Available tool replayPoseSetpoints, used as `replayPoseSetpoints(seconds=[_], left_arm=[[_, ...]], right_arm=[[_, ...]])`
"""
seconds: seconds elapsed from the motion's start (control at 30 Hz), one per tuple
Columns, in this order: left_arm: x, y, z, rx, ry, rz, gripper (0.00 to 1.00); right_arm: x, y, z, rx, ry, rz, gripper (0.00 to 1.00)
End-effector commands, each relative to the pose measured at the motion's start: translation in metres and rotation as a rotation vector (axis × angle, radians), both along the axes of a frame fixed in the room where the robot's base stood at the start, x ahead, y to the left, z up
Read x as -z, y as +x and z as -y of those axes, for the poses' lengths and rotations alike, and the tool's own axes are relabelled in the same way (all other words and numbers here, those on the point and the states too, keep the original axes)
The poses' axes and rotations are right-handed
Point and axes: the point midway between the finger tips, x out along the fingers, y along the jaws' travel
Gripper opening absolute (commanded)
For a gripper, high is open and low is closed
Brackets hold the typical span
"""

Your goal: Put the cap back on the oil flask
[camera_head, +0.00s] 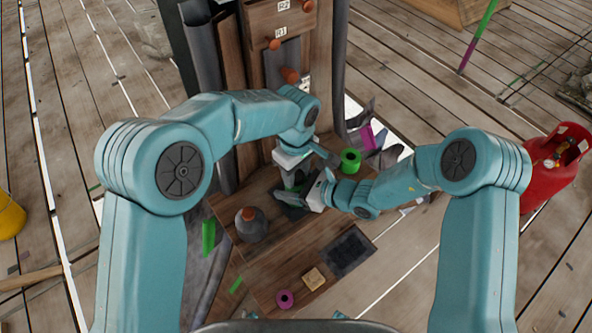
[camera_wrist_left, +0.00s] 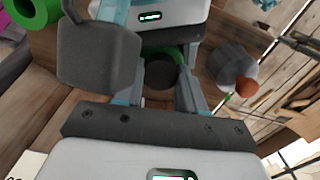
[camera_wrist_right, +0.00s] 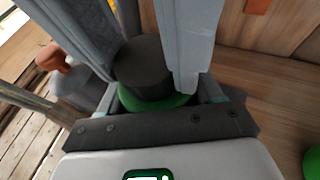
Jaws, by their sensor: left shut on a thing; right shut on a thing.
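My left gripper (camera_head: 293,178) and right gripper (camera_head: 308,196) meet over the wooden bench. Between them is a dark round cap (camera_wrist_left: 161,74), held by my left gripper (camera_wrist_left: 160,85). A green flask part (camera_wrist_right: 152,101) sits in my right gripper (camera_wrist_right: 155,85). The dark cap (camera_wrist_right: 143,64) stands against the green part in the right wrist view; whether it is seated or only touching, I cannot tell. Fingers hide much of both. A grey rounded jug (camera_head: 251,230) with an orange top stands on the bench, left of the grippers, and shows in the left wrist view (camera_wrist_left: 229,66).
A green ring (camera_head: 350,160) lies right of the grippers. A magenta ring (camera_head: 284,299), a tan block (camera_head: 314,278) and a dark mat (camera_head: 348,250) lie at the bench front. A wooden panel with orange knobs (camera_head: 274,44) rises behind. A red canister (camera_head: 553,165) stands far right.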

Motion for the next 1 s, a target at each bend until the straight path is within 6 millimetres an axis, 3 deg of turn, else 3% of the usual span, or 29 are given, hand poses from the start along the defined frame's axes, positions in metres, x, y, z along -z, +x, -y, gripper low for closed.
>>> replayPoseSetpoints(seconds=[0.3, 0.33, 0.4, 0.67, 1.0], left_arm=[[0.0, 0.0, 0.0, 0.058, -0.001, 0.001, 0.03], [0.0, 0.0, 0.0, 0.058, -0.001, 0.001, 0.43], [0.0, 0.0, 0.0, 0.057, -0.001, 0.001, 0.65], [-0.001, 0.0, 0.0, 0.056, -0.001, 0.001, 0.65], [-0.041, 0.0, 0.001, 0.056, -0.002, 0.003, 0.65]], right_arm=[[0.0, 0.0, 0.0, -0.001, 0.0, 0.0, 0.0], [0.0, 0.0, 0.0, -0.001, 0.0, 0.0, 0.0], [0.0, 0.0, 0.0, -0.001, 0.0, 0.0, 0.0], [0.0, 0.0, 0.0, -0.001, 0.0, 0.0, 0.0], [0.0, 0.0, 0.0, 0.0, 0.0, 0.0, 0.0]])
